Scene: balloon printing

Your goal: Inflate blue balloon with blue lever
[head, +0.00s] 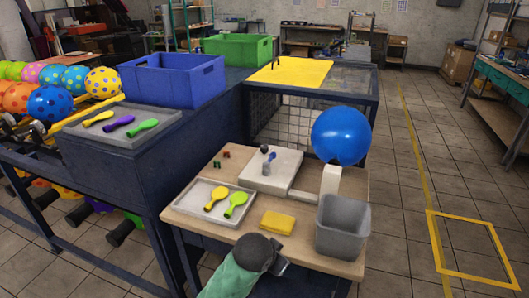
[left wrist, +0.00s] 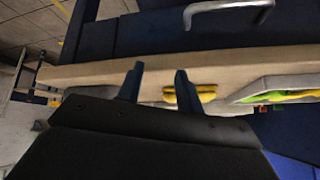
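A round, full blue balloon (head: 341,135) sits on top of a white upright post (head: 330,179) at the right side of the wooden table. A white box (head: 270,172) near the table's middle carries a small blue lever (head: 268,160) and a dark knob (head: 264,149). My left gripper (head: 270,256) is at the table's front edge, below the yellow sponge and well apart from the lever. In the left wrist view its two dark fingers (left wrist: 158,82) stand apart with nothing between them. My right gripper is not in view.
A grey bin (head: 343,226) stands at the table's front right. A yellow sponge (head: 277,223) and a tray (head: 190,193) with yellow and green uninflated balloons lie near the front. Another tray (head: 84,134) of flat balloons and a blue crate (head: 172,80) are on the bench at left.

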